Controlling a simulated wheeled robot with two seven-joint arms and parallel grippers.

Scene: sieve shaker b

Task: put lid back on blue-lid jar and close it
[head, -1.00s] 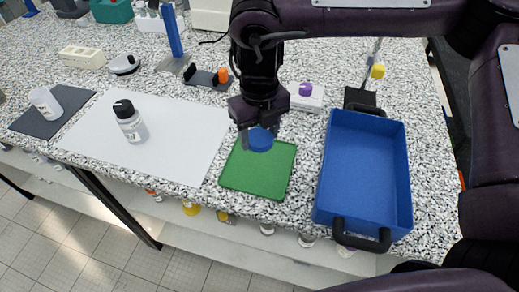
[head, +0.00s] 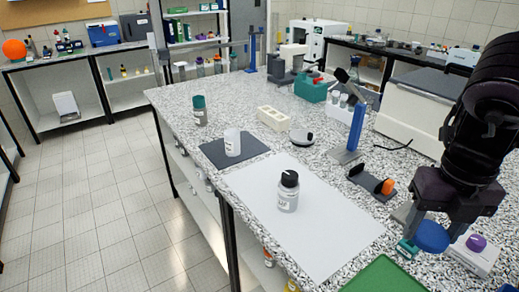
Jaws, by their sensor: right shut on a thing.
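My right gripper (head: 425,226) is at the lower right of the head view, shut on a round blue lid (head: 433,237). The lid is above the bench, beyond the green mat (head: 382,279). A whitish jar with no visible lid (head: 232,143) stands upright on the dark grey mat (head: 215,153), far to the left of my gripper. I cannot tell for certain that it is the blue-lid jar. A jar with a black lid (head: 288,193) stands on the white sheet (head: 310,245) between them. My left gripper is not in view.
A teal-lidded jar (head: 199,111) stands behind the dark mat. A cream block (head: 272,118), a blue upright stand (head: 354,132) and a holder with an orange knob (head: 386,186) line the back. A white box with a purple knob (head: 475,248) is near my gripper. Most of the white sheet is clear.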

